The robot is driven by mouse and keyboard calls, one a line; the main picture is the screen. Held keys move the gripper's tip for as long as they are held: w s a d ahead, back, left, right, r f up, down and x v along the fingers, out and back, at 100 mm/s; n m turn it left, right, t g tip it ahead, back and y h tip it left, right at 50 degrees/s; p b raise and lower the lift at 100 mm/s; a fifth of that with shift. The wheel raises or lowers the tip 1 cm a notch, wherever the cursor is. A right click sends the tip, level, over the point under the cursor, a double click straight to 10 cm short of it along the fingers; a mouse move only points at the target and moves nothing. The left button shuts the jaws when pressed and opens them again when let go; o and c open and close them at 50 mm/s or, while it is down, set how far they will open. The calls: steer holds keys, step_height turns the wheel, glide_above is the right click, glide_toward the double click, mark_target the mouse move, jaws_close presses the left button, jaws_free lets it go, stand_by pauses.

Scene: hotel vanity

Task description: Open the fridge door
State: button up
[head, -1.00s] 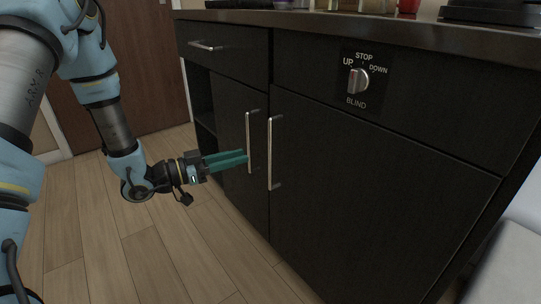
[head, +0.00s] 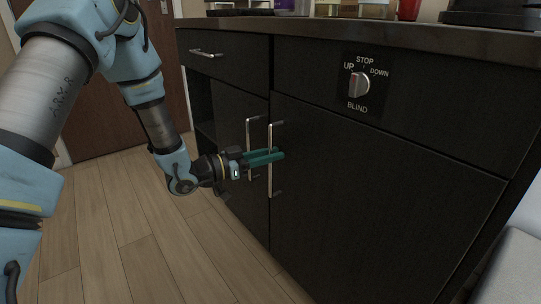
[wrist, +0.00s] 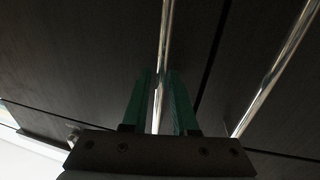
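Two dark cabinet doors are closed side by side, each with a vertical metal bar handle. No fridge shows as such, and I cannot tell which door covers it. My gripper (head: 279,156) is at the right door (head: 375,205), its green fingers level with the middle of the right handle (head: 270,178). In the wrist view that handle (wrist: 166,35) runs between the two fingers (wrist: 160,95), which look slightly apart, so the gripper seems open around it. The left handle (head: 249,130) is just beside it and also shows in the wrist view (wrist: 282,65).
A drawer (head: 225,58) is above the left door, and a blind knob (head: 358,84) is on the panel above the right door. The countertop (head: 400,38) overhangs them. Wood floor (head: 130,240) is clear; a pale object (head: 505,255) stands at the right.

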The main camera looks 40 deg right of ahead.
jaws_close()
stand_by(1.2)
